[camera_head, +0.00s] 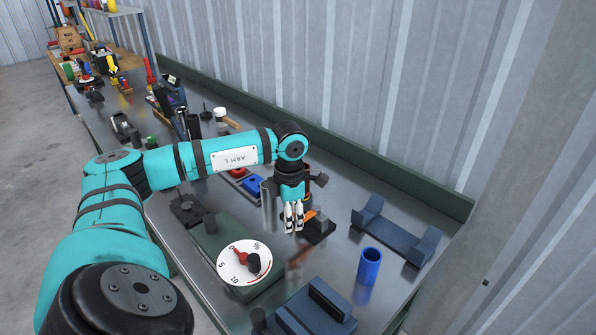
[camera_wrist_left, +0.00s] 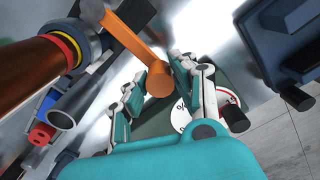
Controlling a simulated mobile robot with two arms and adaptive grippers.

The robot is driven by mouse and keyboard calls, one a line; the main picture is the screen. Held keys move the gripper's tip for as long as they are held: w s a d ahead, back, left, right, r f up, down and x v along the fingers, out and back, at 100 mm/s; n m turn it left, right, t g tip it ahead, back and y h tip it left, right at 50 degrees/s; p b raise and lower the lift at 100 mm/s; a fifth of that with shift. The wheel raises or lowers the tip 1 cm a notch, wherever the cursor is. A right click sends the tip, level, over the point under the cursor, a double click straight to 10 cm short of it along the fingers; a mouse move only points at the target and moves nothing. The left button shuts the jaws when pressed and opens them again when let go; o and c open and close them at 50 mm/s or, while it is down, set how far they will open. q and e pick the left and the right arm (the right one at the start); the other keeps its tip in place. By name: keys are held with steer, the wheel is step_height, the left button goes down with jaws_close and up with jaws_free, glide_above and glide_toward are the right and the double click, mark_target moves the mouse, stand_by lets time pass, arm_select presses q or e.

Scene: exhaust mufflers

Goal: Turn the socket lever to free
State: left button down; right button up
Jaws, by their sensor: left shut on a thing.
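The orange socket lever (camera_head: 309,214) shows only in part in the head view, just behind my left gripper (camera_head: 293,217). In the left wrist view the lever (camera_wrist_left: 135,42) runs from a grey metal collar down to a round end. My left gripper (camera_wrist_left: 170,72) is shut on that round end, with a finger on either side. The fingers point down in the head view. A dark base (camera_head: 320,233) lies beneath the lever. In the left wrist view a copper-coloured tube (camera_wrist_left: 30,72) with red and yellow rings stands at the collar. My right gripper is in neither view.
A white dial (camera_head: 231,275) with a red pointer stands left of the gripper. A blue cylinder (camera_head: 369,267), a dark blue cradle (camera_head: 397,238) and a dark blue slotted block (camera_head: 312,311) are to the right and front. Several tools crowd the bench's far end.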

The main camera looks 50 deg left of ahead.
arm_select(q)
steer(key=shift+r, duration=0.1)
stand_by(0.3)
steer(key=c, duration=1)
jaws_free()
steer(key=shift+c, duration=0.2)
step_height(320, 180, up, 12)
